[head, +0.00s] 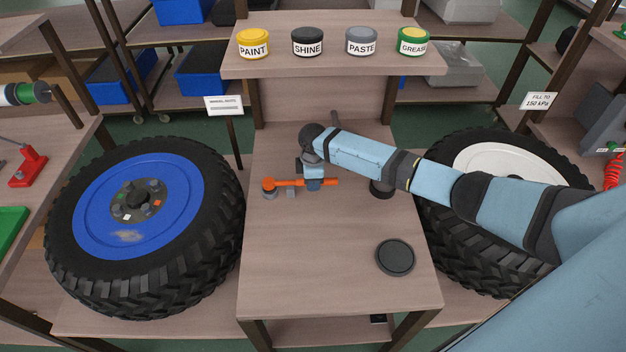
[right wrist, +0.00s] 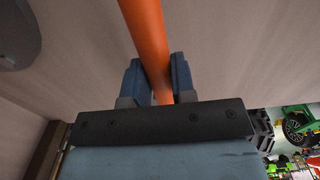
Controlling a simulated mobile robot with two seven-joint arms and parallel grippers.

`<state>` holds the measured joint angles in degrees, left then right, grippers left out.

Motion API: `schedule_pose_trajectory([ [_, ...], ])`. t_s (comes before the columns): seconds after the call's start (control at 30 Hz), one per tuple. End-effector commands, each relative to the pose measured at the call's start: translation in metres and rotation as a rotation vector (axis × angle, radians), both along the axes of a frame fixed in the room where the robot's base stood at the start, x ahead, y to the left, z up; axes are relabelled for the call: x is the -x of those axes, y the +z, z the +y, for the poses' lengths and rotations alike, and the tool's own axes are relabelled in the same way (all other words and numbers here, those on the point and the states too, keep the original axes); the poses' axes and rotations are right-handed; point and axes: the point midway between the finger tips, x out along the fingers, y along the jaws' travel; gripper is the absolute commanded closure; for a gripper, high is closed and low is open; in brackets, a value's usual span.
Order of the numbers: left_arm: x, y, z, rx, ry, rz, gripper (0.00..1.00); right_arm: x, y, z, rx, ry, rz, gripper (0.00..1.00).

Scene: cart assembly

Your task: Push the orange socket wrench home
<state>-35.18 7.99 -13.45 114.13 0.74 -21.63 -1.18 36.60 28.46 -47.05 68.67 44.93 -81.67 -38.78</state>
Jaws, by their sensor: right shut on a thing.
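The orange socket wrench (head: 290,183) lies level over the middle of the wooden table, its round head at the left end above a small grey round piece (head: 270,193). My right gripper (head: 315,184) is shut on the wrench's handle, right of the head. In the right wrist view the orange handle (right wrist: 146,40) runs between the two blue-grey fingers of the right gripper (right wrist: 157,80). Whether the head is seated on the grey piece cannot be told. My left gripper is not in view.
A wheel with a blue rim (head: 137,205) stands left of the table (head: 330,285), and one with a white rim (head: 505,160) stands right. A black round lid (head: 395,257) lies at the front right. Several cans, including a yellow one (head: 254,43), stand on the back shelf.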

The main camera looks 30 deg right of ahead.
Motion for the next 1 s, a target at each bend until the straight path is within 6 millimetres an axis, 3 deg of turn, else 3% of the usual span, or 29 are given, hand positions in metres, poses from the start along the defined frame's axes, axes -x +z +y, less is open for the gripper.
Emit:
schedule_pose_trajectory([
  [0.03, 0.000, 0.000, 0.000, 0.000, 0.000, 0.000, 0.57, 0.000, 0.000, 0.000, 0.000, 0.000, 0.000, 0.73],
  [0.17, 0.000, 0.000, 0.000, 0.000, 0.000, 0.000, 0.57, 0.000, 0.000, 0.000, 0.000, 0.001, 0.000, 0.46],
  [0.43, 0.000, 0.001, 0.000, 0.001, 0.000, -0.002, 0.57, 0.001, 0.000, 0.000, 0.000, 0.000, 0.001, 0.46],
  [0.57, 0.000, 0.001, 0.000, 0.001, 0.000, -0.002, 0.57, 0.000, 0.010, 0.000, 0.000, 0.002, -0.001, 0.46],
  [1.0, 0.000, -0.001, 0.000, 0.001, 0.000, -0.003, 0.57, 0.000, 0.097, -0.001, 0.000, 0.001, -0.002, 0.46],
])
